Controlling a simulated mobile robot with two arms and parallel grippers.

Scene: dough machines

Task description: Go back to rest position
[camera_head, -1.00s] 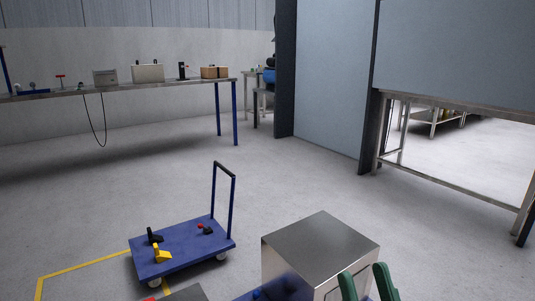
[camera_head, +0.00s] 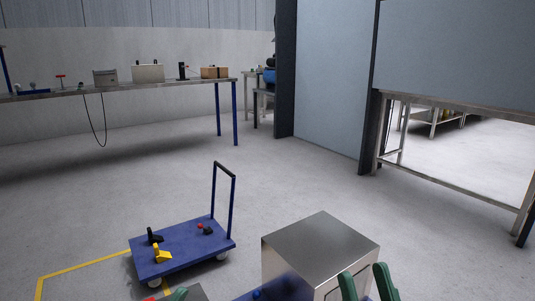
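My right gripper (camera_head: 366,283) shows at the bottom edge, right of centre, as two green fingertips standing apart with nothing seen between them. It is in front of the lower right part of a shiny metal box (camera_head: 320,244); I cannot tell whether it touches the box.
A blue cart (camera_head: 180,250) with yellow and black items stands on the floor at left centre. A long table (camera_head: 130,88) with boxes and tools runs along the back wall. A blue-grey panel (camera_head: 335,80) and a metal frame stand at right. The middle floor is clear.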

